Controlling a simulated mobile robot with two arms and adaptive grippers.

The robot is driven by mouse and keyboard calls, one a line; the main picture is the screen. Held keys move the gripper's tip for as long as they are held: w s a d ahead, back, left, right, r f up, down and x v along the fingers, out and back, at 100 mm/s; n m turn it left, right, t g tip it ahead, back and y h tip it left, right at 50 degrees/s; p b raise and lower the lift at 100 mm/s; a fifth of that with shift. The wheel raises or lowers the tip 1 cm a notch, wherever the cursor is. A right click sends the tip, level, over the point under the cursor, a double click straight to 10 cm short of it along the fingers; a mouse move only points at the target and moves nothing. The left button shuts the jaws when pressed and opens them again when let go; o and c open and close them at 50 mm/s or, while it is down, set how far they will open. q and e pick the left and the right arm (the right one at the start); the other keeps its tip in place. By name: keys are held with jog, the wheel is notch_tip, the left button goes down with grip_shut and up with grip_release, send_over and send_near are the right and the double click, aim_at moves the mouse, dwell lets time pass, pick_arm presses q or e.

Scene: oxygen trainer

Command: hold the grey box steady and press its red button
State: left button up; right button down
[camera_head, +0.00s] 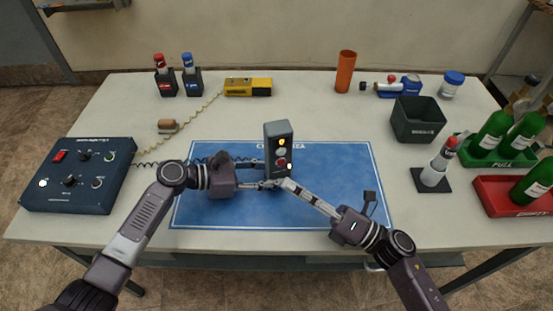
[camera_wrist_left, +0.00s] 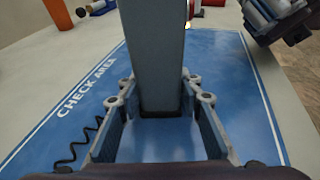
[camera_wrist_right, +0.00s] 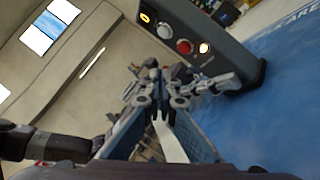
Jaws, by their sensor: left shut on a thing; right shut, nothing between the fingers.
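The grey box (camera_head: 276,133) stands upright on the blue check mat (camera_head: 330,205). Its front carries a yellow lamp, a pale button, a red button (camera_head: 282,162) and a small lit lamp. These also show in the right wrist view, with the red button (camera_wrist_right: 184,46) unobstructed. My left gripper (camera_head: 264,174) is shut on the grey box, with fingers on both sides of its lower part; the left wrist view shows the box (camera_wrist_left: 155,50) between them. My right gripper (camera_head: 280,184) is shut and empty, its tips in front of the box, below the red button and apart from it.
A dark blue control panel (camera_head: 80,172) stands at left, with a coiled cable running towards the mat. A yellow device (camera_head: 248,87) and orange cup (camera_head: 345,72) stand at the back. A black bin (camera_head: 418,120) and bottle trays are at right.

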aim_at(269, 161)
pick_arm(q)
jog(key=shift+f, duration=0.1)
pick_arm(e)
jog(key=shift+w+a, duration=0.2)
jog(key=shift+w, duration=0.55)
jog(key=shift+w+a, duration=0.2)
jog(key=shift+w, duration=0.5)
jog(key=shift+w, duration=0.1)
jog(key=shift+w+a, duration=0.1)
jog(key=shift+w, duration=0.25)
jog(key=shift+w+a, duration=0.1)
jog(key=shift+w, duration=0.15)
dwell(0.6)
jog(key=shift+s, duration=0.15)
jog(key=shift+s+d, duration=0.2)
jog(key=shift+s, duration=0.35)
jog(key=s+d, duration=0.1)
jog(key=s, duration=0.4)
jog(key=shift+s+d, duration=0.35)
jog(key=shift+s, duration=0.05)
